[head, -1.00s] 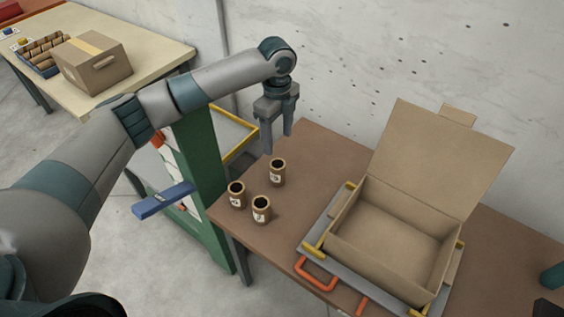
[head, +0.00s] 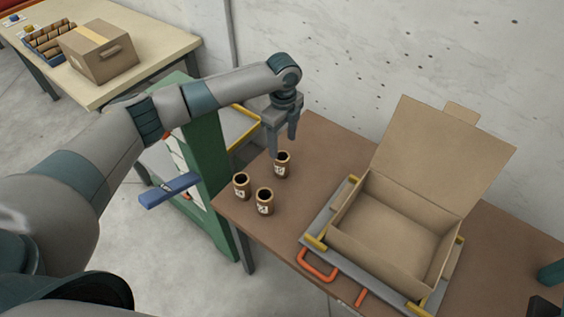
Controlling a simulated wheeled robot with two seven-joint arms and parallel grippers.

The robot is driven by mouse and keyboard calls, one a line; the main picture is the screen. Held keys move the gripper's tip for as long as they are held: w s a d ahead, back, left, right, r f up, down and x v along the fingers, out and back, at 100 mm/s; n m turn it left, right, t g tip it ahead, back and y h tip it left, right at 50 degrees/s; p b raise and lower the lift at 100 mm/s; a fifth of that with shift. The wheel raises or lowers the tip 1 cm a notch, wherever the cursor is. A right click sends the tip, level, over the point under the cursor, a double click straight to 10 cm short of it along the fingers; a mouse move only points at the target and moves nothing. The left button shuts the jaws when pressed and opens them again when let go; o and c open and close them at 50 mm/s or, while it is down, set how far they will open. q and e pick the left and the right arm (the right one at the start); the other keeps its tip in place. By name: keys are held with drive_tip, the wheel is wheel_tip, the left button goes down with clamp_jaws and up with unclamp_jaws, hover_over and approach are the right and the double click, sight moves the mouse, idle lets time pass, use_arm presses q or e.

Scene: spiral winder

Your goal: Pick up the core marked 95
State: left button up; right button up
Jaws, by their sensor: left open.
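Three brown cores with dark open tops and small white labels stand upright on the brown table (head: 345,152): a back core (head: 282,165), a left core (head: 241,187) and a front core (head: 265,201). The label marks are too small to read, so I cannot tell which is 95. My left gripper (head: 283,149) is open and points down at the back core. Its fingertips are near that core's rim; I cannot tell whether they are above it or beside it. My right gripper is not in view.
An open cardboard box (head: 395,230) sits on a grey tray with yellow corners and orange handles (head: 318,265), right of the cores. A concrete wall is behind the table. A green frame (head: 205,180) stands left. A farther table (head: 150,62) holds a closed carton (head: 100,52).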

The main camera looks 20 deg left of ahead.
sight(283, 157)
use_arm(q)
wheel_tip(283, 157, down, 6)
drive_tip(key=shift+f+p, duration=0.25)
drive_tip(key=shift+p, duration=0.55)
drive_tip(key=shift+f+p, duration=0.35)
drive_tip(key=shift+p, duration=0.1)
wheel_tip(283, 157, down, 4)
drive_tip(key=shift+a+r+p, duration=0.15)
drive_tip(key=shift+r+p, duration=0.05)
drive_tip(key=shift+p, duration=0.6)
drive_tip(key=shift+f, duration=0.45)
drive_tip(key=c, duration=1.2)
